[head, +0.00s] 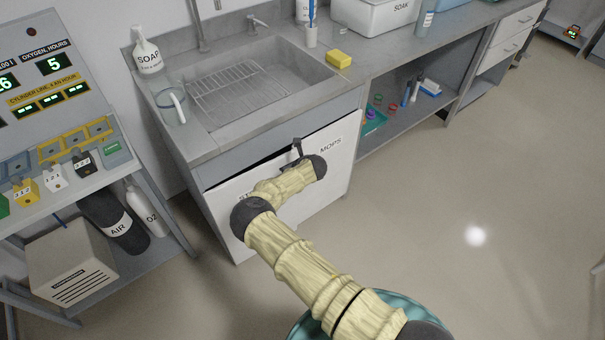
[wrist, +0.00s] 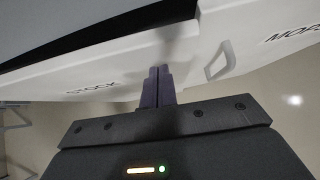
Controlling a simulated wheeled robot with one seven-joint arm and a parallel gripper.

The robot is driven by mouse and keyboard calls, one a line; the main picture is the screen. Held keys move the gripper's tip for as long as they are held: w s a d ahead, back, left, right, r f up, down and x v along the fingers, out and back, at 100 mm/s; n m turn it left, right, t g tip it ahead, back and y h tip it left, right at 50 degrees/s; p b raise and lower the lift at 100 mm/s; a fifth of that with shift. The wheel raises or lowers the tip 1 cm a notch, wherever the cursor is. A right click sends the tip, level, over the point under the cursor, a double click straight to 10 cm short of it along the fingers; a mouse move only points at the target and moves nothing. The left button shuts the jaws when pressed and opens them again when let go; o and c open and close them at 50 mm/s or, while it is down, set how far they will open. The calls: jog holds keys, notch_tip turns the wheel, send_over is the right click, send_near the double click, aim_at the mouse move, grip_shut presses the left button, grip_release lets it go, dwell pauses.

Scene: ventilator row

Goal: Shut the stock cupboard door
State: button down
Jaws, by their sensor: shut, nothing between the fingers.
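In the head view my forearm and wrist cover much of the door.
The MOPS door (head: 335,150) is beside it on the right, with a pale handle (wrist: 220,60). The sink counter (head: 215,142) overhangs both. A trolley with an AIR cylinder (head: 118,222) stands at left. The floor at right (head: 470,190) is clear.

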jog(key=shift+w+a+n, duration=0.4)
jog(key=shift+w+a, duration=0.2)
jog(key=shift+w, duration=0.25)
jog(key=shift+w+a+r+y, duration=0.2)
jog(key=shift+a+r+y, duration=0.05)
jog(key=shift+r+y, duration=0.05)
jog(key=shift+r, duration=0.15)
jog(key=shift+d, duration=0.2)
jog(key=s+d+r+p, duration=0.2)
jog(key=s+d+r, duration=0.4)
jog(key=s+d, duration=0.1)
jog(key=shift+s+d, duration=0.3)
jog(key=shift+s, duration=0.6)
jog(key=shift+w+d, duration=0.1)
